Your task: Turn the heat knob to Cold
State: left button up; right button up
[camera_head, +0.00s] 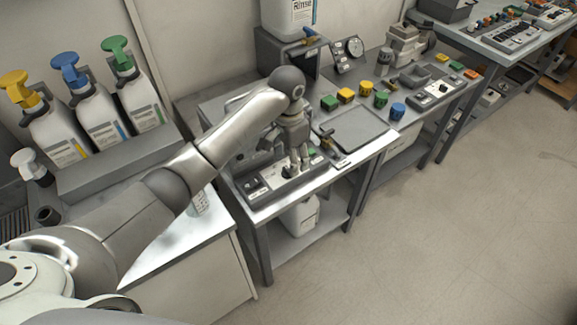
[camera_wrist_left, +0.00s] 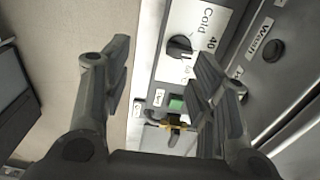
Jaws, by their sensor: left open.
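The heat knob (camera_wrist_left: 180,47) is a round black knob on a white label plate (camera_wrist_left: 206,20) in the left wrist view. The words "Cold" and "40" are readable beside it; other marks are partly hidden by a finger. My left gripper (camera_wrist_left: 163,70) is open, with one finger on each side of the picture and the knob seen beyond the gap, nearer the right finger. I cannot tell if a finger touches it. In the head view my left gripper (camera_head: 299,163) points down over a control panel (camera_head: 262,197) on the metal table. My right gripper is not in view.
A green button (camera_wrist_left: 177,103) and a yellow-orange part (camera_wrist_left: 172,123) sit close to the knob. A "Wash" button (camera_wrist_left: 273,50) is at the right. A grey tray (camera_head: 362,138) and several coloured knobs (camera_head: 346,95) stand beyond. Pump bottles (camera_head: 90,125) stand left, near my arm.

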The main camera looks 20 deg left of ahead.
aim_at(287, 169)
pick_arm(q)
notch_tip(287, 169, up, 4)
jog(key=w+a, duration=0.2)
jog(key=f, duration=0.5)
jog(key=f+p, duration=0.1)
jog(key=f, duration=0.5)
jog(key=shift+d, duration=0.2)
jog(key=shift+w, duration=0.1)
jog(key=c, duration=1)
jog(key=shift+r+p, duration=0.1)
jog(key=shift+p, duration=0.2)
